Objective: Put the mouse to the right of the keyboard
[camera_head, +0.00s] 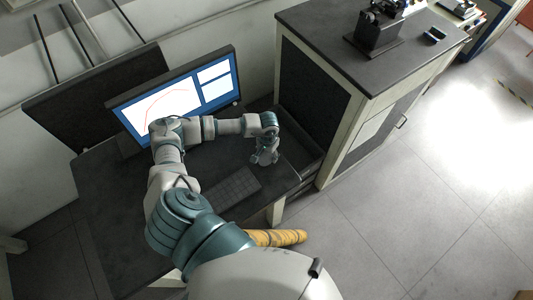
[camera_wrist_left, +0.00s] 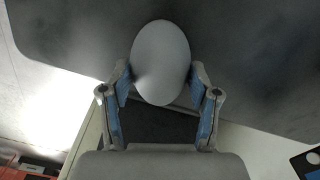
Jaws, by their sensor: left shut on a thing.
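The mouse (camera_wrist_left: 160,62) is a smooth pale grey oval in the left wrist view. My left gripper (camera_wrist_left: 161,82) is shut on it, with a blue-padded finger on each side. The dark desk (camera_wrist_left: 245,60) lies behind the mouse; I cannot tell whether the mouse touches it. In the head view my left gripper (camera_head: 265,157) points down over the desk's right part, to the right of and beyond the dark keyboard (camera_head: 233,188). The mouse is not clearly visible there. My right gripper is not in view.
A monitor (camera_head: 180,95) showing a red curve stands at the back of the desk. A tall cabinet (camera_head: 350,95) with a black device (camera_head: 378,30) on top stands to the right. The desk's right edge is close to the gripper. A yellow object (camera_head: 277,237) shows near the front edge.

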